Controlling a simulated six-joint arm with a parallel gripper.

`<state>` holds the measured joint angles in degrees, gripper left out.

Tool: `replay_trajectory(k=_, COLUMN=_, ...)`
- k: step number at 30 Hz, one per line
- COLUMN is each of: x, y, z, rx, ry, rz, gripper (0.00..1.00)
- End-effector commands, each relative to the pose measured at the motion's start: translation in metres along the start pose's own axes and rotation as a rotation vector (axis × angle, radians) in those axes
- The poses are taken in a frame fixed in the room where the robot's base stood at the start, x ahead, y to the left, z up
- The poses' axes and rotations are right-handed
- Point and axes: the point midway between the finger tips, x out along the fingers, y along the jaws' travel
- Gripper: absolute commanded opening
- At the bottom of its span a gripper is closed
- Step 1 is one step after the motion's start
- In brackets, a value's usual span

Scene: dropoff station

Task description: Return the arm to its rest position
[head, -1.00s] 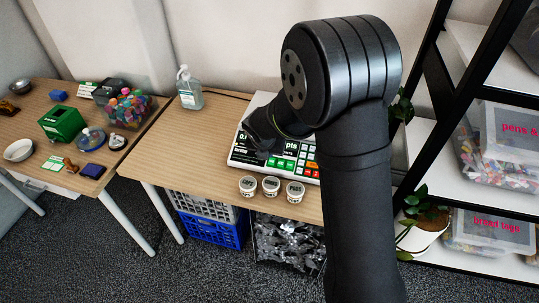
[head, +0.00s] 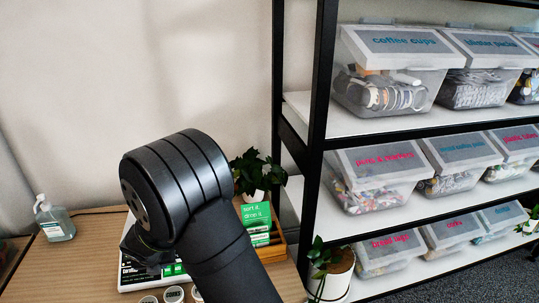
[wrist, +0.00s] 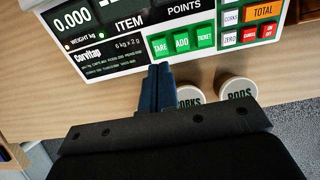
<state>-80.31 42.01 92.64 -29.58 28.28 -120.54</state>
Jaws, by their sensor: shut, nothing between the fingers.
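My gripper (wrist: 160,88) shows in the wrist view with its dark blue fingers together and nothing between them. It is over the wooden table, just in front of the scale's panel. In the head view my arm link covers the gripper. The scale (wrist: 105,45) reads 0.000 and has green TARE, ADD and TICKET buttons. Part of the scale also shows in the head view (head: 128,281), behind my arm.
Round tubs labelled CORKS (wrist: 189,97) and PODS (wrist: 237,90) stand close right of my fingers. A sanitizer bottle (head: 55,220) is at the left. A plant (head: 254,172) and green card box (head: 256,214) stand right of my arm. The black-framed shelf (head: 318,120) holds several labelled bins.

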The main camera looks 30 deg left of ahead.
Motion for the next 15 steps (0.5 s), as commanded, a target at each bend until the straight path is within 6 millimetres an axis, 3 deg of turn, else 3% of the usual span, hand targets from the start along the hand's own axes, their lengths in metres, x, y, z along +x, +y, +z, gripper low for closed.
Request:
replay_trajectory(k=1, x=0.008, y=-0.001, z=0.0, rx=0.001, ry=0.008, rz=-0.004, gripper=0.0)
replay_trajectory(k=15, x=-0.068, y=0.0, z=0.001, rx=-0.001, ry=0.007, rz=-0.003, gripper=0.0)
